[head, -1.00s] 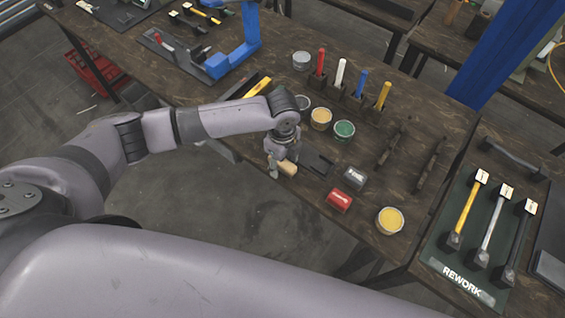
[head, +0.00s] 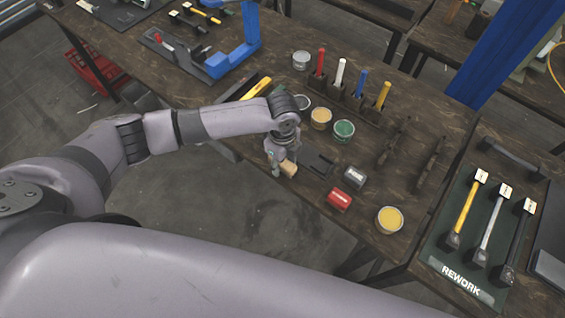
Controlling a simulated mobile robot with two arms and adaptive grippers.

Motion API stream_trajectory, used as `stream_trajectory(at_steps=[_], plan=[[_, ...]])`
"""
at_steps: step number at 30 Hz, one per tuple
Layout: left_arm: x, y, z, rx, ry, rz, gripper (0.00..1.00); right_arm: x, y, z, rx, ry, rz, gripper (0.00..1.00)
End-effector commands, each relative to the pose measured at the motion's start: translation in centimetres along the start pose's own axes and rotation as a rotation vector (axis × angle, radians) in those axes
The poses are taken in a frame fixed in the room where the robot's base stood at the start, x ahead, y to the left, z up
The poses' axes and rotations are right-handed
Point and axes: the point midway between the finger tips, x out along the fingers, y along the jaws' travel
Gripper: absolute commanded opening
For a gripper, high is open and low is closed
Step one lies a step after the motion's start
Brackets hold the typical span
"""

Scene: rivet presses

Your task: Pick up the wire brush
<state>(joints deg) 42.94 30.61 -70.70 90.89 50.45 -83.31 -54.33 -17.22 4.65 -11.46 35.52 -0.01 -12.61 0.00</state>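A small tan, wooden-looking block (head: 288,169), which looks like the wire brush, is at the front edge of the dark wooden table. My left gripper (head: 279,163) points down right at it, with one finger on its left side. The other finger and most of the brush's far side are hidden by the gripper and wrist. I cannot tell whether the fingers are closed on the brush or only around it. My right gripper is not in view.
A dark flat holder (head: 318,163), a red box (head: 340,199) and a grey box (head: 355,178) are to the right. Open tins, such as the green one (head: 344,131), stand behind. A blue press (head: 232,55) is at the back left. Hammers lie on the REWORK mat (head: 437,258).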

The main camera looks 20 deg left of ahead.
Motion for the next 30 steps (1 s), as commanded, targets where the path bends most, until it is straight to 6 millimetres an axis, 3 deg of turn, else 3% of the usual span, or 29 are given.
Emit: stream_trajectory(at_steps=[16,26,30], plan=[[-0.02,-0.01,0.01,0.000,0.000,0.000,0.00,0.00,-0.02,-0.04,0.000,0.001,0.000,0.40],[-0.12,-0.06,0.02,0.000,0.000,-0.002,0.00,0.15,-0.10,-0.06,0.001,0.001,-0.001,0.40],[-1.01,-0.11,0.02,-0.001,0.000,-0.003,0.00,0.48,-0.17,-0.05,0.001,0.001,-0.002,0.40]])
